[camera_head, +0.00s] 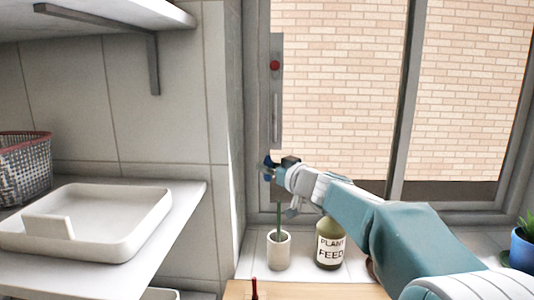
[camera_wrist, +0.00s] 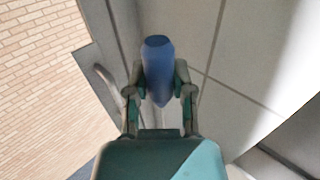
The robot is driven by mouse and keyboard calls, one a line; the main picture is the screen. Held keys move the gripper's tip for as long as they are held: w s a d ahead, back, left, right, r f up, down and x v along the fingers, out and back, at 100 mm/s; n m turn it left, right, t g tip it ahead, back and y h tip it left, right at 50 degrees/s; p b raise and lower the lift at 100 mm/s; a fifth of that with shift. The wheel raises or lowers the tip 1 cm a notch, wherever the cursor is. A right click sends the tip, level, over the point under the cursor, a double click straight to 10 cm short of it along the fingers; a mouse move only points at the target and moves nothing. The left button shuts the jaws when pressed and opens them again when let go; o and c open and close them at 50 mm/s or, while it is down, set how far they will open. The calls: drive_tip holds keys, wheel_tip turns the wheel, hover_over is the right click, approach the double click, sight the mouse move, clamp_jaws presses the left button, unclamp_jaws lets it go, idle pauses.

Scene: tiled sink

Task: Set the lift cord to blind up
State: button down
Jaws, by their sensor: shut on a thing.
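My gripper (camera_head: 276,168) is at the lower end of a narrow grey strip (camera_head: 276,95) on the left window frame. The strip has a red round spot (camera_head: 275,65) near its top and a pale upright bar (camera_head: 276,118) below it. In the wrist view my gripper (camera_wrist: 160,88) is shut on a blue tapered piece (camera_wrist: 158,62), apparently the lift cord's pull. The piece sits between both fingers. I cannot make out a cord. No blind shows in front of the brick wall beyond the window.
A white pot (camera_head: 279,251) with a green stem and a plant feed bottle (camera_head: 330,245) stand on the sill below my arm. A blue pot (camera_head: 523,250) is at far right. A shelf at left holds a white tray (camera_head: 85,250) and a wire basket (camera_head: 24,170).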

drive_tip(key=shift+f, duration=0.25)
drive_tip(key=shift+c, duration=2.3)
unclamp_jaws()
drive_tip(key=shift+r, duration=0.1)
drive_tip(key=shift+s+d, duration=0.1)
drive_tip(key=v, duration=1.1)
drive_tip(key=shift+s+d, duration=0.25)
